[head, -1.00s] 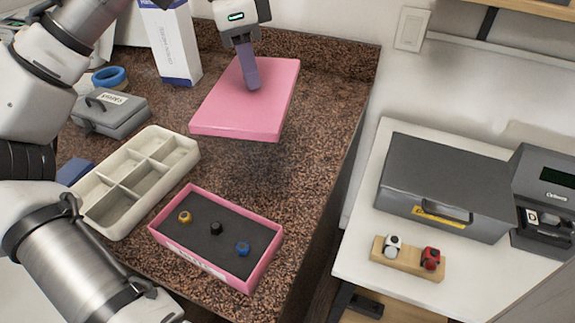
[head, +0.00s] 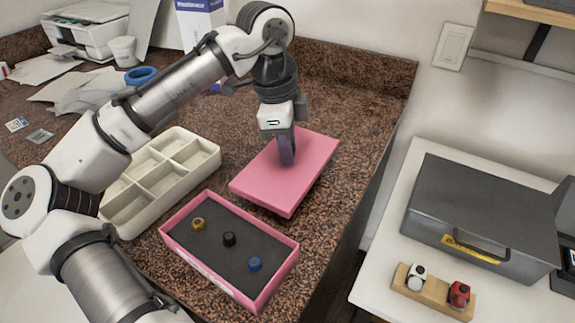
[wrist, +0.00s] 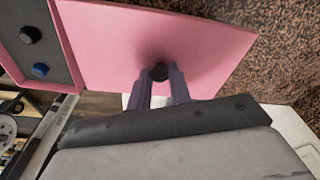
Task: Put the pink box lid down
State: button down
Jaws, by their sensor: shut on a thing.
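The pink box lid (head: 300,190) is a flat pink slab behind the open pink box in the head view. It is low over the speckled counter; I cannot tell whether it touches. My gripper (head: 286,158) points down at the lid's middle. In the wrist view, my gripper (wrist: 160,82) is shut on a small dark knob on the pink lid (wrist: 205,45). The open pink box (head: 178,255) has a dark grey insert with a yellow, a black and a blue knob.
A cream compartment tray (head: 212,160) stands left of the box. The counter (head: 345,115) is bare behind and right of the lid, up to its right edge. A lower white table (head: 385,270) holds a grey case (head: 480,215) and a wooden block (head: 432,290) with two small items.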

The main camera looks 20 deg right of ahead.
aim_at(278, 160)
jog(key=shift+f, duration=2.45)
jog(key=shift+f, duration=0.1)
jog(key=c, duration=1.3)
grip_release()
jog(key=r, duration=0.4)
jog(key=a+r, duration=0.1)
jog(key=r, duration=0.7)
jog(key=shift+w+a, duration=0.35)
